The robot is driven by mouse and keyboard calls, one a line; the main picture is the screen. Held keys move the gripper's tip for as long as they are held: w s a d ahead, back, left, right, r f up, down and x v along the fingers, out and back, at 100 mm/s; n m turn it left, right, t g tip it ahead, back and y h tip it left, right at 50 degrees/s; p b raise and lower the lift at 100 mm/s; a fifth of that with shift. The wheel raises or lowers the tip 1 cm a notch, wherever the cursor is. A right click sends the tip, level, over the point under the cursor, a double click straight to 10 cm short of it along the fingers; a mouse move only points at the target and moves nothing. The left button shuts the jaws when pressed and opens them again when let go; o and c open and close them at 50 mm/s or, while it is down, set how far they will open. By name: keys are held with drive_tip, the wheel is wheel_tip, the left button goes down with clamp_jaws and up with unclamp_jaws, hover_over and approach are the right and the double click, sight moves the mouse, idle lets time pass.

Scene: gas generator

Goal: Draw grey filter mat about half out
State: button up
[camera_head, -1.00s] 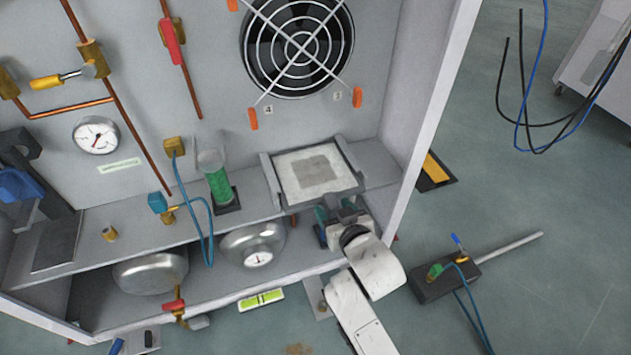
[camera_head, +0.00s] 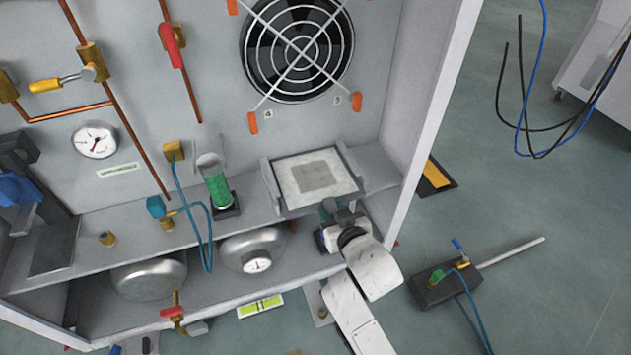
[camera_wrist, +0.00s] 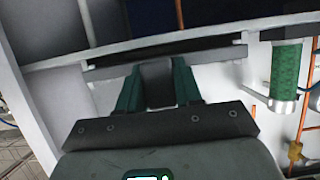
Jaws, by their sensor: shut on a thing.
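The filter holder (camera_head: 267,181) is a pale frame on the cabinet shelf below the fan. A white panel with a grey square (camera_head: 318,177) lies in it. My gripper (camera_head: 338,210) is at the front right of the holder in the head view. In the wrist view my green fingers (camera_wrist: 157,88) are closed on both sides of a dark grey piece (camera_wrist: 157,80), which I take as the front part of the grey filter mat. It meets a long grey bar or slot edge behind it. How far the mat is out is hidden.
A green-filled cylinder (camera_head: 218,188) stands left of the holder. The cabinet's side wall (camera_head: 432,120) is close on the right. Metal tanks (camera_head: 253,247) sit on the lower shelf. A black block with a rod (camera_head: 445,285) lies on the floor, with open floor around it.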

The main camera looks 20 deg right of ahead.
drive_tip(key=shift+r, duration=0.1)
clamp_jaws()
drive_tip(key=s+p, duration=0.3)
drive_tip(key=s, duration=0.7)
drive_tip(key=shift+s+p, duration=0.25)
drive_tip(key=shift+p, duration=0.1)
idle(0.4)
drive_tip(key=o, duration=1)
unclamp_jaws()
drive_tip(key=shift+c, duration=0.2)
drive_tip(key=shift+s, duration=0.1)
